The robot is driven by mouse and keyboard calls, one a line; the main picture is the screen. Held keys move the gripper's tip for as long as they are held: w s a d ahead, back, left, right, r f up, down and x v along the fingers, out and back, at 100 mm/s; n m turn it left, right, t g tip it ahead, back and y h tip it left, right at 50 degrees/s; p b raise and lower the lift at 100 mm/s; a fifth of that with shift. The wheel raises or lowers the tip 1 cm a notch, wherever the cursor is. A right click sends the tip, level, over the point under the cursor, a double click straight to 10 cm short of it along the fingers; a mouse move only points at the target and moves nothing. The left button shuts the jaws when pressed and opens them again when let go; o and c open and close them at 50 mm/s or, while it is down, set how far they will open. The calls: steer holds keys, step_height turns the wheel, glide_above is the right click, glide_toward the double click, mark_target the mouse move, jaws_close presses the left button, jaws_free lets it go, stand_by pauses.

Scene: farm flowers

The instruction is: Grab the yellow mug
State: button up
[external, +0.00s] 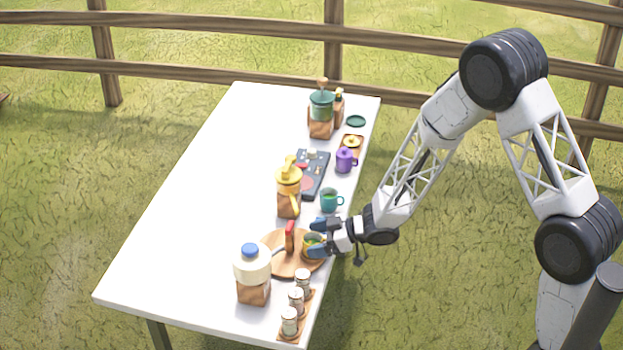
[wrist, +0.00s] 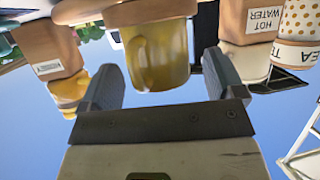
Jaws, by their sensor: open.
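The yellow mug (external: 312,241) sits at the right part of a round wooden board (external: 277,262) on the white table. My gripper (external: 318,236) is at the mug from the right, with its fingers apart. In the wrist view, which is upside down, the yellow mug (wrist: 158,60) stands between the two open fingers of my gripper (wrist: 163,80). Gaps show between the mug and both fingers there, with the right one narrower. In the external view the near finger hides part of the mug.
A red-handled item (external: 290,237) stands on the board beside the mug. A teal mug (external: 330,201) and yellow pitcher (external: 288,184) stand behind. A blue-lidded jar (external: 252,266) and a row of small canisters (external: 296,299) stand in front. The table's left side is clear.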

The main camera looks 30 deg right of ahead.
steer(key=shift+w+a+f, duration=0.15)
steer(key=shift+w+a, duration=0.15)
steer(key=shift+a, duration=0.1)
steer(key=shift+c, duration=0.3)
steer(key=c, duration=1.1)
steer(key=shift+r, duration=0.8)
steer(key=shift+s+d+r, duration=0.1)
steer(key=shift+s+r, duration=0.2)
steer(key=shift+r, duration=0.2)
steer(key=shift+s+d+r, duration=0.1)
steer(key=shift+s+r, duration=0.15)
steer(key=shift+r, duration=0.25)
steer(key=s+d, duration=0.1)
steer(key=s, duration=0.3)
steer(key=s+d+r, duration=0.1)
steer(key=s, duration=0.4)
steer(key=s+d, duration=0.2)
steer(key=s, duration=0.3)
steer(key=shift+s+d+r, duration=0.1)
steer(key=shift+s+r, duration=0.05)
steer(key=shift+r, duration=0.05)
